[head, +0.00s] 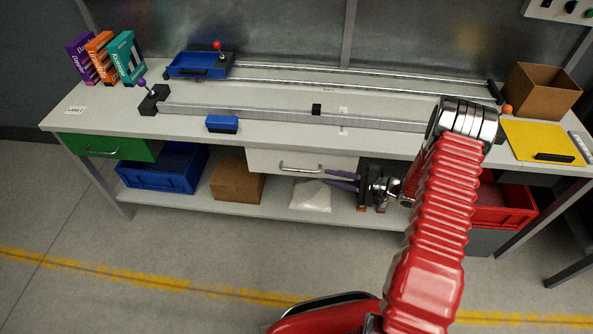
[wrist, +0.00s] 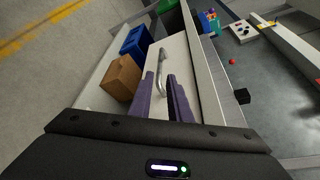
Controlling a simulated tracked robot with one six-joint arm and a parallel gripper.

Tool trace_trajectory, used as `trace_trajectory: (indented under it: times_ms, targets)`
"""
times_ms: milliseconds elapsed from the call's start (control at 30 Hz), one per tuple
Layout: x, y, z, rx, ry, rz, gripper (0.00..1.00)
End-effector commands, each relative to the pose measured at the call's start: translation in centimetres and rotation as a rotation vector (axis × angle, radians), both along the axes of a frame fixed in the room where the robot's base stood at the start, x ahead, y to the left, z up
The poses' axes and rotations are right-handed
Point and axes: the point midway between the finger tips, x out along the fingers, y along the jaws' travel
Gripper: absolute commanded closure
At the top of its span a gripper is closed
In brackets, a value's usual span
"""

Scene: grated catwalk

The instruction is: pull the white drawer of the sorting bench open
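The white drawer (head: 262,161) sits closed under the middle of the sorting bench (head: 215,142), its front about flush with the bench edge. Its curved metal handle (head: 300,169) is on the front. In the wrist view the drawer (wrist: 180,58) and handle (wrist: 162,62) lie straight ahead. My gripper (head: 326,178) is open, its purple fingers pointing left near the handle's right end. In the wrist view my gripper (wrist: 161,76) has the handle's near end between its two fingers in the picture. I cannot tell whether they touch it.
A green drawer (head: 110,147) is at the bench's left end. The floor in front is clear.

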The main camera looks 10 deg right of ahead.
Motion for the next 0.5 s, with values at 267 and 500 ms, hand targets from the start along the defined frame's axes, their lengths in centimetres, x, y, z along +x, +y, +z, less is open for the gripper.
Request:
trace_trajectory:
  times_ms: [267, 500]
  targets:
    - [0.0, 0.1, 0.0, -0.001, 0.0, 0.001, 0.83]
    - [0.9, 1.3, -0.3, -0.001, 0.0, 0.002, 0.83]
